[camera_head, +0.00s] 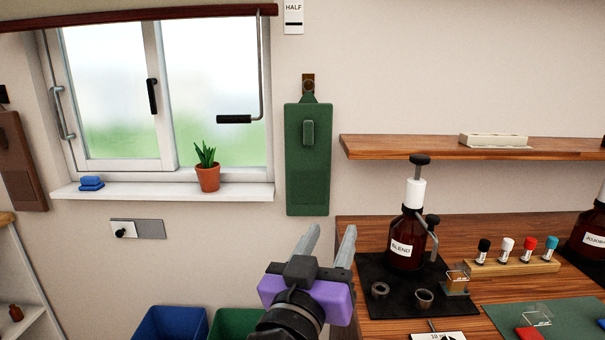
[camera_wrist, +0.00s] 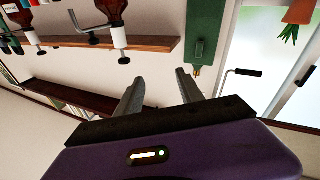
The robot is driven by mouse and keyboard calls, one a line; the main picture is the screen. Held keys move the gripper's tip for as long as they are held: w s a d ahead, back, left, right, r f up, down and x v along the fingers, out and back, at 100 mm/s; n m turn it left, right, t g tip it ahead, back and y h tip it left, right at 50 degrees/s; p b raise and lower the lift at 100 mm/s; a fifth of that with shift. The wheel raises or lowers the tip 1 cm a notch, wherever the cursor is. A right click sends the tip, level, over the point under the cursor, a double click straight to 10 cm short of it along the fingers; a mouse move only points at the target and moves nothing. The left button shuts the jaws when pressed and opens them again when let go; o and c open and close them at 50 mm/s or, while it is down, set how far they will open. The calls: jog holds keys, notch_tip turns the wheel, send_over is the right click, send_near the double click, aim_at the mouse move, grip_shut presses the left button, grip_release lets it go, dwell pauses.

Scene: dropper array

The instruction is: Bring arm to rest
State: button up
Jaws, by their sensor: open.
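My gripper (camera_head: 328,244) is raised in the lower middle of the head view, with its purple body and two grey fingers pointing up and away. The fingers are apart, with nothing between them. It stands in front of the wall, just left of the wooden bench (camera_head: 350,229). In the wrist view my gripper (camera_wrist: 158,92) also shows open and empty, and the room appears upside down. A brown bottle labelled BLEND (camera_head: 405,250) with a white and black pump top stands upright on a black mat (camera_head: 378,268) on the bench, right of my gripper and apart from it.
A green panel (camera_head: 308,180) hangs on the wall behind my gripper. A wooden shelf (camera_head: 400,148) runs above the bench. Several capped vials stand in a wooden rack (camera_head: 500,270). Blue (camera_head: 170,322) and green (camera_head: 232,322) bins stand below left. A potted plant (camera_head: 208,178) sits on the windowsill.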

jog(key=s+f+n+y+p, duration=0.1)
jog(key=s+f+n+y, duration=0.3)
jog(key=s+f+y, duration=0.3)
jog(key=s+f+n+y, duration=0.4)
jog(key=f, duration=0.4)
jog(key=s+d+f+m+g+h+p, duration=0.1)
jog(key=s+d, duration=0.4)
jog(key=s, duration=0.5)
jog(key=s+d+f+m+g+h+p, duration=0.1)
jog(key=s+d+f+m, duration=0.2)
jog(key=s, duration=0.7)
jog(key=s+d+f+m+g+h, duration=0.1)
jog(key=s+d+f+m+h, duration=0.1)
jog(key=s+d, duration=0.6)
jog(key=shift+s+f+p, duration=0.4)
jog(key=shift+s+f, duration=0.2)
jog(key=shift+s, duration=0.35)
